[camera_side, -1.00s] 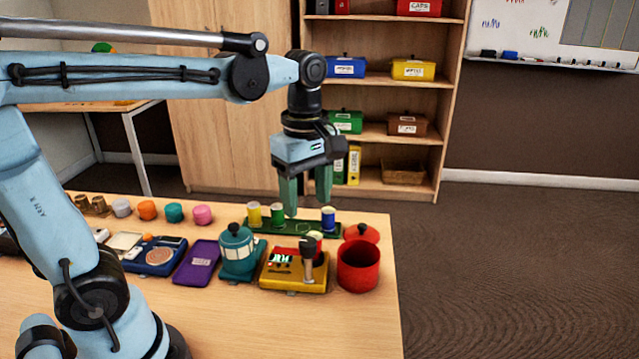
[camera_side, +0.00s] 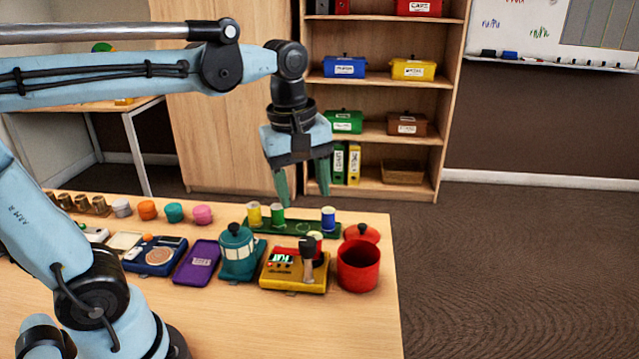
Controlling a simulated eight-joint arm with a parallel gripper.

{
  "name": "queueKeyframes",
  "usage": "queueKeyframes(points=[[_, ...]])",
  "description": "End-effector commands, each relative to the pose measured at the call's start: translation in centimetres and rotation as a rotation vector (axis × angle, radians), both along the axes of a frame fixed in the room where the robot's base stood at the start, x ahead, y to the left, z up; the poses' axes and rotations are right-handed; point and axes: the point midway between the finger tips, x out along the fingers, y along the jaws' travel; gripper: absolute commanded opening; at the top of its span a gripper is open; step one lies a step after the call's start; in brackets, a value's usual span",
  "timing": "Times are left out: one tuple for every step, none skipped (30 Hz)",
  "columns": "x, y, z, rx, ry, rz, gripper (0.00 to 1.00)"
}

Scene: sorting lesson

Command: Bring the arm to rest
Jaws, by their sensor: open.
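My gripper (camera_side: 303,196) hangs from my light blue arm above the back right part of the table. Its two green fingers point down, stand apart and have nothing between them. In the picture the fingertips are just above the green rack (camera_side: 300,229), which bears a yellow cylinder (camera_side: 254,214), a green cylinder (camera_side: 277,215) and a blue cylinder (camera_side: 328,218). The fingers look clear of the cylinders, though the exact height is hard to judge.
On the table (camera_side: 230,325) stand a teal lantern-like thing (camera_side: 238,250), a yellow device (camera_side: 290,272), a red pot (camera_side: 358,268), a red lid (camera_side: 362,232), a purple tray (camera_side: 197,262) and a blue device (camera_side: 155,257). Several colored knobs line the back left. A shelf (camera_side: 380,130) stands behind.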

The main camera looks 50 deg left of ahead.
Motion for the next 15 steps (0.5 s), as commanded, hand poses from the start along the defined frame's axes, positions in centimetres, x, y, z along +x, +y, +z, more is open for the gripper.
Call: queueKeyframes(points=[[-0.4,0.0,-0.7,0.015,-0.042,-0.1,0.6],[-0.6,0.0,-1.1,0.027,-0.069,-0.169,0.6],[-0.8,0.0,-1.6,0.047,-0.106,-0.26,0.6],[-0.9,0.0,-1.9,0.064,-0.133,-0.329,0.6],[-1.0,0.1,-2.3,0.083,-0.159,-0.397,0.6],[-1.2,0.1,-2.8,0.112,-0.195,-0.486,0.6],[-1.3,0.1,-3.2,0.134,-0.221,-0.552,0.6],[-1.4,0.1,-3.6,0.159,-0.245,-0.618,0.6],[-1.6,0.1,-4.1,0.195,-0.277,-0.702,0.6],[-1.7,0.1,-4.4,0.222,-0.298,-0.763,0.6],[-1.8,0.1,-4.7,0.25,-0.319,-0.821,0.6],[-2.0,0.1,-5.1,0.287,-0.343,-0.892,0.6],[-2.1,0.1,-5.4,0.314,-0.359,-0.941,0.6],[-2.1,0.1,-5.7,0.338,-0.372,-0.985,0.6],[-2.2,0.1,-6.0,0.37,-0.388,-1.037,0.6]])
